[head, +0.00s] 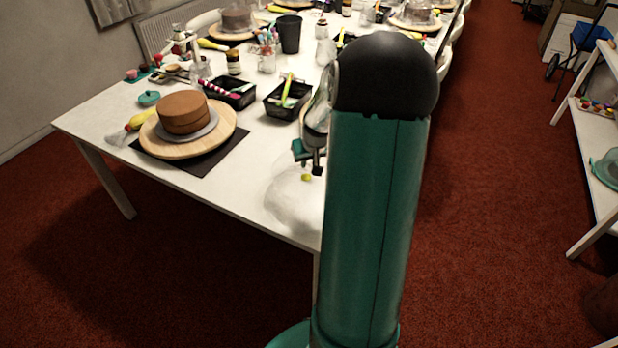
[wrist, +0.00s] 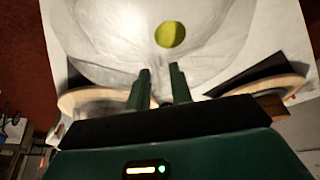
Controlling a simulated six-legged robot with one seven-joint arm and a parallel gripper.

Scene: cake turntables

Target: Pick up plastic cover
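The clear plastic cover (head: 291,203) is a see-through dome with a yellow-green knob (head: 306,177). It sits at the near edge of the white table, its right part hidden behind my arm. My gripper (head: 312,168) is just above it, close to the knob. In the wrist view the cover (wrist: 110,35) fills the upper middle, with its round knob (wrist: 170,35) beyond the fingertips. My gripper (wrist: 161,72) is open there, with an empty gap between two dark green fingers. The knob is not between them.
A brown cake (head: 183,113) stands on a wooden turntable (head: 222,128) left of the cover, over a dark mat (head: 205,165). Black trays (head: 270,107) with tools and a black cup (head: 289,35) stand behind. White shelves (head: 585,123) are at right. Red carpet is clear between.

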